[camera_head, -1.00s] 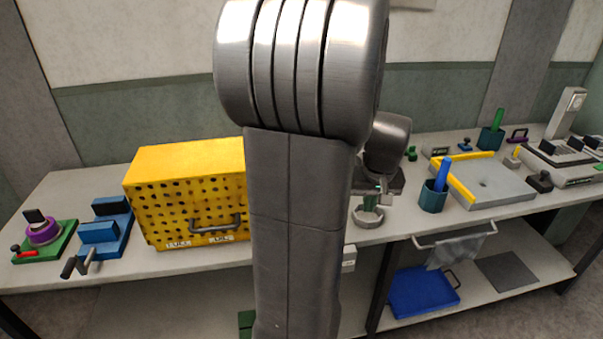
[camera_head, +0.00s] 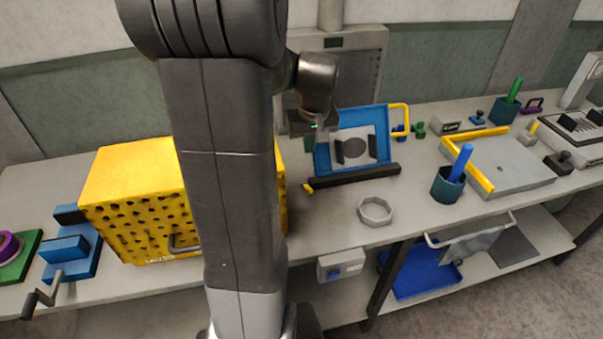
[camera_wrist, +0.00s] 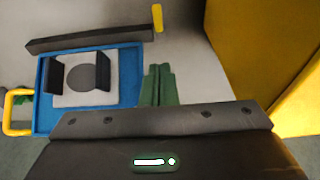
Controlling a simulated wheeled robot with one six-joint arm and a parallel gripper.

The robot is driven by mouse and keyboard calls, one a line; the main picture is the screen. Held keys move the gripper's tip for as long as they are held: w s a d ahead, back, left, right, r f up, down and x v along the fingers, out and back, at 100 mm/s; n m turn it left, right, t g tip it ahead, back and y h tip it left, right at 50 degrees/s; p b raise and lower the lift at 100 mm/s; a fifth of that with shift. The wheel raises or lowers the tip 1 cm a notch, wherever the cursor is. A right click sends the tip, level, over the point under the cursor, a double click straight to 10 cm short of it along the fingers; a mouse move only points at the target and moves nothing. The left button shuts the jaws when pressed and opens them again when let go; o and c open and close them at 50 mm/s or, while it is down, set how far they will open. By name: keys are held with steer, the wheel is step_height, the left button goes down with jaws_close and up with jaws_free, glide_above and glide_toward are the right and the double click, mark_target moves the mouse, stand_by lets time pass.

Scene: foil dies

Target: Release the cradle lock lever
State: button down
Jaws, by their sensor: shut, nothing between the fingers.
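A blue tray (camera_head: 322,154) with a yellow side handle (camera_head: 402,115) leans upright behind a dark bar (camera_head: 355,182), holding a light plate with black blocks. A small yellow lever (camera_head: 307,187) sticks out at the bar's left end; it looks like the lock lever. In the wrist view the lever (camera_wrist: 157,17) stands at the end of the bar (camera_wrist: 90,37), beside the tray (camera_wrist: 128,75). My gripper (camera_wrist: 160,85) has its green fingers shut and empty, apart from the lever. In the head view my gripper (camera_head: 311,140) is by the tray's left edge, partly hidden.
A yellow perforated box (camera_head: 130,175) stands close left of the lever, partly behind my arm. A pale ring (camera_head: 375,211) lies in front of the bar, and a teal cup (camera_head: 447,184) stands to the right. The bench between box and ring is clear.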

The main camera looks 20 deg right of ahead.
steer(key=p, duration=0.1)
glide_above(308, 187)
steer(key=x, duration=0.2)
steer(key=s+x, duration=0.1)
steer(key=x, duration=0.5)
steer(key=shift+s+a+f, duration=0.1)
steer(key=shift+f, duration=0.3)
steer(key=shift+s+f+p, duration=0.2)
steer(key=shift+s+f, duration=0.25)
steer(key=shift+f, duration=0.45)
steer(key=shift+s+f+p, duration=0.2)
steer(key=shift+s+f, duration=0.3)
steer(key=shift+f, duration=0.35)
steer(key=shift+f+b, duration=0.15)
steer(key=shift+b, duration=0.15)
